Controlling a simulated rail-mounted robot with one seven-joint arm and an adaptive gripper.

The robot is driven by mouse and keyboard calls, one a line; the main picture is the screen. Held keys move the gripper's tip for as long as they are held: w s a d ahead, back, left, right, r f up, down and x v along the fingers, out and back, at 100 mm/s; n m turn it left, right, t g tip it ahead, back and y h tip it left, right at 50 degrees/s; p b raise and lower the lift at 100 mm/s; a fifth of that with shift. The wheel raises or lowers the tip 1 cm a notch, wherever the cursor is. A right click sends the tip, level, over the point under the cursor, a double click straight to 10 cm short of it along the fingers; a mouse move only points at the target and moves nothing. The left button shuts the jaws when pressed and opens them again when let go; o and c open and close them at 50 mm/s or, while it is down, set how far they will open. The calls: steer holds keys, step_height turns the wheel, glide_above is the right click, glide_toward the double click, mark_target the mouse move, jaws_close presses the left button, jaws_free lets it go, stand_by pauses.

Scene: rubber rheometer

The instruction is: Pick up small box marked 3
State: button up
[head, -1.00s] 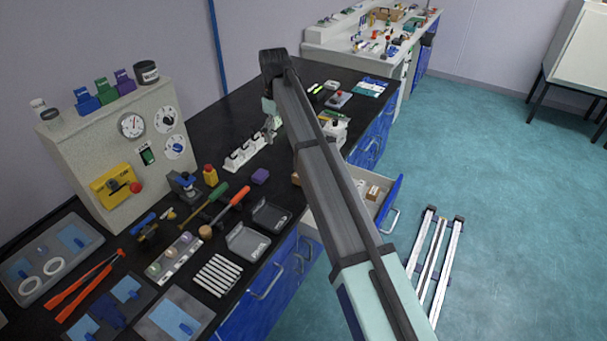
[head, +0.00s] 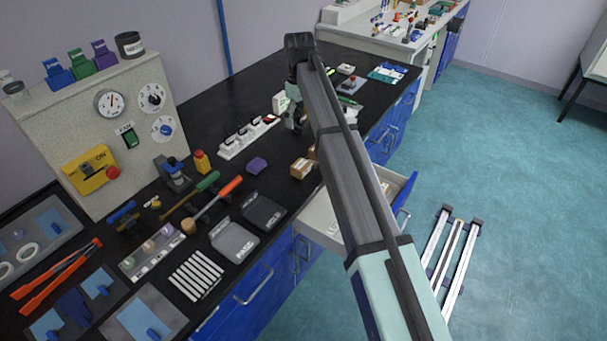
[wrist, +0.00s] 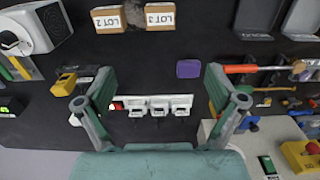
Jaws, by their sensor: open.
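The small box marked 3 (wrist: 164,16) is a brown box with a white label reading LOT 3, near the top edge of the wrist view. A similar box labelled LOT 2 (wrist: 108,19) lies left of it, with a dark lump between them. In the head view, brown boxes (head: 302,168) sit on the black bench left of my arm; their numbers cannot be read there. My gripper (wrist: 160,84) is open and empty above the bench, its fingers spread, with both boxes beyond its fingertips in the wrist view. In the head view my gripper (head: 294,117) is partly hidden by my arm.
A white switch strip (wrist: 157,106) lies between my fingers in the wrist view. A purple block (wrist: 188,69) is near the right finger. An open drawer (head: 398,196) juts out right of my arm.

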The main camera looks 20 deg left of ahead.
step_height(320, 180, down, 3)
steer(key=b, duration=0.2)
steer(key=p, duration=0.3)
glide_toward(301, 164)
step_height(301, 164, down, 5)
steer(key=shift+a+f, duration=0.15)
steer(key=shift+f, duration=0.05)
steer(key=shift+s+f+p, duration=0.1)
steer(key=shift+f+p, duration=0.85)
steer(key=shift+f, duration=1.65)
steer(key=c, duration=1.3)
